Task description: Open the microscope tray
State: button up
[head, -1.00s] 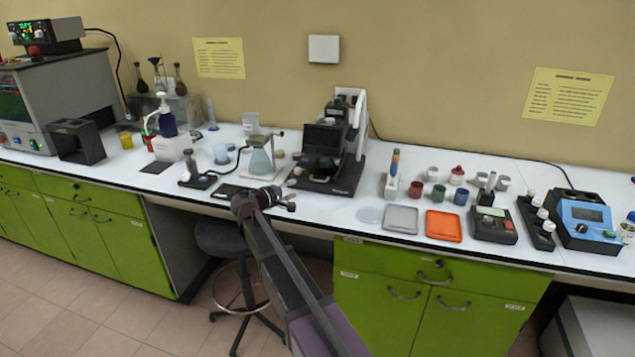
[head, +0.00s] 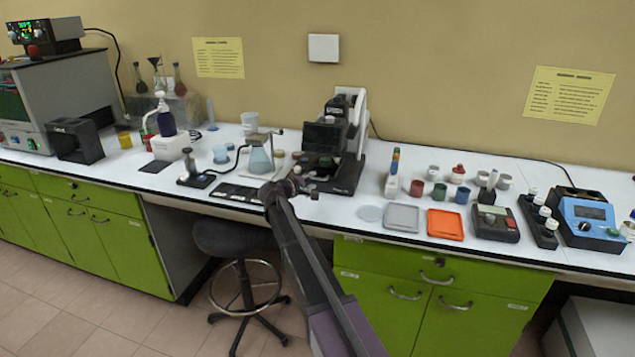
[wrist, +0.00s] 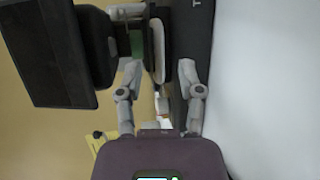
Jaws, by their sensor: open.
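The microscope (head: 353,130) stands on the white bench, black with a dark screen (head: 322,136) on its front and a pale column behind. My gripper (head: 309,183) is at the microscope's lower front left and covers part of its base. In the wrist view my gripper (wrist: 158,68) is open, with its fingers apart. A pale, rounded, upright-looking part of the microscope (wrist: 158,45) lies ahead between the fingertips. Whether the fingers touch it, I cannot tell. The dark screen (wrist: 48,55) fills the upper left there. I cannot clearly make out the tray or its state.
A flask on a stand (head: 259,160) and a black plate (head: 236,193) lie left of my gripper. A grey tray (head: 402,217), an orange tray (head: 445,225) and several cups are to the right. A stool (head: 232,238) stands below the bench edge.

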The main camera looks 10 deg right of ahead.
aim_at(318, 179)
jog(key=shift+x, duration=1.75)
grip_shut()
